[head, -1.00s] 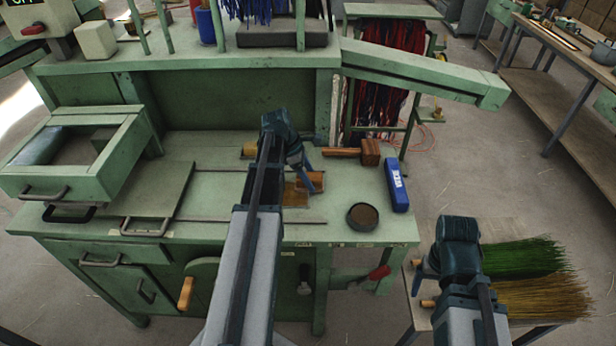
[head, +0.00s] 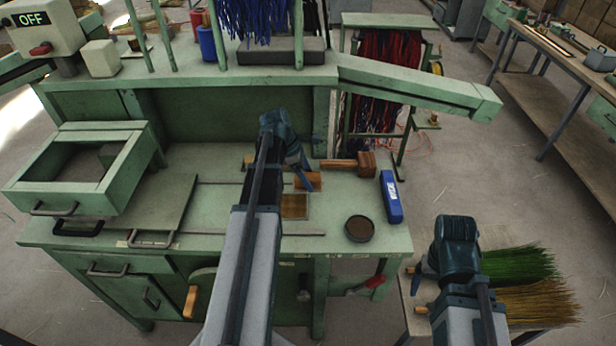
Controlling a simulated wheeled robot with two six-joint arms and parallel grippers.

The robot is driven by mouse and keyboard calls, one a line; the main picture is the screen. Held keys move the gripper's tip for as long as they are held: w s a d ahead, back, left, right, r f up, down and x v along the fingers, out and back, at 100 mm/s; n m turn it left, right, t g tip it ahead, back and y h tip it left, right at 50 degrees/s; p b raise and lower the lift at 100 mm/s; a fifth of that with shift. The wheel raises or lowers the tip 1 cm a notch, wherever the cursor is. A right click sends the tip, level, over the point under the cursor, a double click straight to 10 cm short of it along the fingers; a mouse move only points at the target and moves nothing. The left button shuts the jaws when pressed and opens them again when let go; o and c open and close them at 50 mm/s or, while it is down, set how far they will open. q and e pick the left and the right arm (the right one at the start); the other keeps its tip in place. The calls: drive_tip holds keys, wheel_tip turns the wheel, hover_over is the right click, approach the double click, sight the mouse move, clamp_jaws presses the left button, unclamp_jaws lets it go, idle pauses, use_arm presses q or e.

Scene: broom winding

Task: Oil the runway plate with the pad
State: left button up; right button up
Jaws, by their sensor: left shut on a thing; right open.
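My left gripper (head: 303,179) is shut on an orange-brown block, which looks like the pad (head: 314,181). The pad is at the far edge of the runway plate (head: 295,207), a small brownish plate set in the green bench top. My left arm covers the plate's left part. I cannot tell whether the pad touches the plate. My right gripper (head: 424,271) is open over the side table at the lower right, close to the broom handle ends; it looks empty.
A round dark tin (head: 359,228), a blue box (head: 391,197) and a wooden mallet (head: 352,163) lie on the bench's right side. A green bundle (head: 520,264) and a yellow bundle (head: 538,303) of bristles lie on the side table. A drawer-like tray (head: 125,178) stands at left.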

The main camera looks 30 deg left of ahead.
use_arm(q)
drive_tip(key=shift+r+p, duration=1.55)
drive_tip(key=shift+f, duration=0.1)
